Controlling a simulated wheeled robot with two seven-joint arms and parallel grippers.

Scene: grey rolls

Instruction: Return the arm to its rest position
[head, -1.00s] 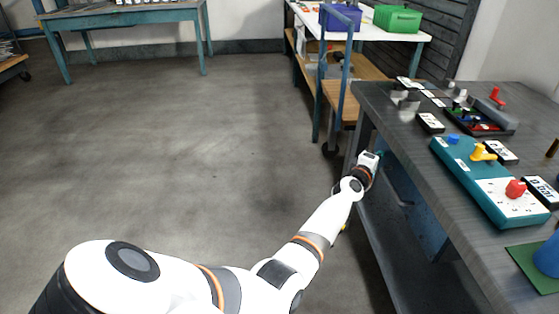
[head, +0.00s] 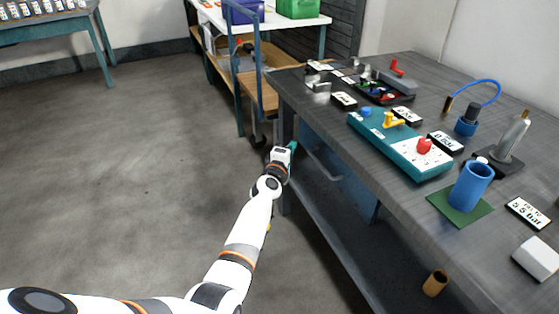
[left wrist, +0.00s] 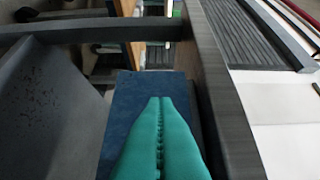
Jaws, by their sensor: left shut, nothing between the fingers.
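My left arm reaches from the bottom left of the head view toward the workbench. My left gripper (head: 293,146) is beside the bench's near left corner, below the top's level. In the left wrist view its two teal fingers (left wrist: 160,135) lie together with nothing between them. A blue panel (left wrist: 122,100) of the bench's lower part is behind the fingers, and the dark edge of the bench top (left wrist: 218,80) runs close on their right. My right gripper is in neither view.
The workbench (head: 330,125) carries a teal box with knobs (head: 400,145), a blue cup (head: 470,187) on a green mat (head: 440,205) and several labels. A brown cylinder (head: 435,283) is on the lower shelf. A cart (head: 258,92) stands behind the gripper. The floor (head: 130,180) on the left is clear.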

